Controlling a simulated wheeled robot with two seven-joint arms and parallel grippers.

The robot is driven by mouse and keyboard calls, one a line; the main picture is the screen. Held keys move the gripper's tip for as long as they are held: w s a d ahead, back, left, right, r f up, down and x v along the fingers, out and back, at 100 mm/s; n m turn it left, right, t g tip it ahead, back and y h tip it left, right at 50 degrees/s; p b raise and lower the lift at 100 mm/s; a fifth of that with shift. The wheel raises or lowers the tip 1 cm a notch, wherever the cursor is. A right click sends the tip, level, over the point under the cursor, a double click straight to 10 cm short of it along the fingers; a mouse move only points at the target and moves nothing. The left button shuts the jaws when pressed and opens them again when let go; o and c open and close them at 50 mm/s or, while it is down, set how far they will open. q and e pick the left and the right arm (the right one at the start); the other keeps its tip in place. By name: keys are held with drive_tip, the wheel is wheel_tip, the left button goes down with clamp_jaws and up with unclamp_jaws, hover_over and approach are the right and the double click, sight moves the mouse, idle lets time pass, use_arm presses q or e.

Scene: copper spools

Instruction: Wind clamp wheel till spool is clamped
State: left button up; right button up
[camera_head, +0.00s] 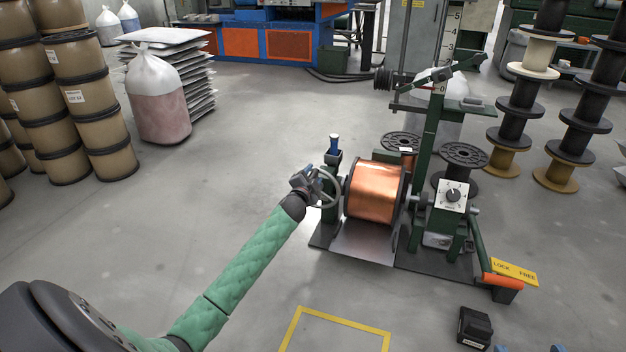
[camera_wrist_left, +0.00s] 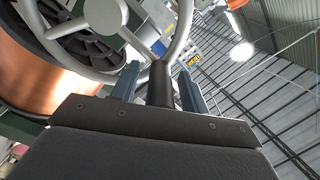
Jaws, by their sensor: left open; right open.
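The copper spool (camera_head: 375,190) sits in the green winding stand, its axis roughly level between the two uprights. The grey clamp wheel (camera_head: 326,188) is on the stand's left side. My left gripper (camera_head: 311,184) is at the wheel's left side, its arm coming from the lower left in a green sleeve. In the left wrist view the open fingers (camera_wrist_left: 157,88) stand on either side of the wheel's dark handle (camera_wrist_left: 160,84), with gaps beside it. The wheel's rim and spokes (camera_wrist_left: 82,27) and the copper spool (camera_wrist_left: 32,75) fill the upper left there. My right gripper is not in view.
A dial box (camera_head: 453,195) and an orange-handled lever (camera_head: 510,281) by a yellow LOCK FREE plate (camera_head: 515,271) are right of the spool. A yellow floor outline (camera_head: 338,316) lies in front. Stacked spools and bags stand behind left; the left floor is clear.

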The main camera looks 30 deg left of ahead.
use_arm(q)
drive_tip(key=shift+w, duration=0.15)
drive_tip(key=shift+c, duration=0.3)
clamp_jaws()
